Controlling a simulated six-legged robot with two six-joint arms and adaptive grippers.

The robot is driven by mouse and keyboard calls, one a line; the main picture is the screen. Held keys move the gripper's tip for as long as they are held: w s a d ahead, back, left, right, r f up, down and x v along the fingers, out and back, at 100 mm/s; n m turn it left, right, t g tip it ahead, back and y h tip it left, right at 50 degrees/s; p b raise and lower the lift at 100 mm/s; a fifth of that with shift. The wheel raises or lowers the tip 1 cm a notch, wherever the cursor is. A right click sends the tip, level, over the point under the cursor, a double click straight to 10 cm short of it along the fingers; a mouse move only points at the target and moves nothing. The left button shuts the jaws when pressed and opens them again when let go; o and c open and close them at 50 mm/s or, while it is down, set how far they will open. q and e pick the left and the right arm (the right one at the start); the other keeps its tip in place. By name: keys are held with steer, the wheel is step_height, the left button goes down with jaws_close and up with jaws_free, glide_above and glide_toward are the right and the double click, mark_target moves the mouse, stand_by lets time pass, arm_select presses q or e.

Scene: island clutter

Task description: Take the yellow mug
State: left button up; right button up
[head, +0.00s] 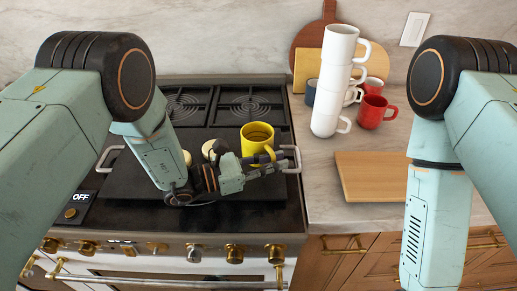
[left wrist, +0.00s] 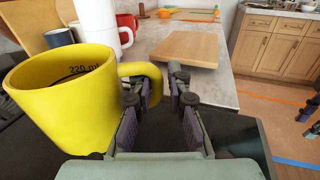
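The yellow mug (head: 257,136) stands upright on a dark tray on the stove, its handle towards my left gripper (head: 275,162). In the left wrist view the mug (left wrist: 68,100) fills the left side, with a "220 ml" mark inside. Its handle reaches right to the fingertips of my left gripper (left wrist: 162,88). The fingers are apart, with the handle's outer end at or just between the tips; I cannot tell whether they touch it. Only a link of my right arm shows; its gripper is out of view.
A tall stack of white mugs (head: 333,85) stands on the counter beside red mugs (head: 371,112) and a dark blue cup (head: 311,92). A wooden board (head: 374,176) lies on the counter to the right. The tray (head: 130,180) has handles; pale round items (head: 208,148) sit near my left arm.

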arm_select(q)
steer(key=shift+f, duration=0.1)
steer(key=shift+c, duration=0.3)
steer(key=shift+w, duration=0.2)
jaws_close()
steer(key=shift+s+a, duration=0.1)
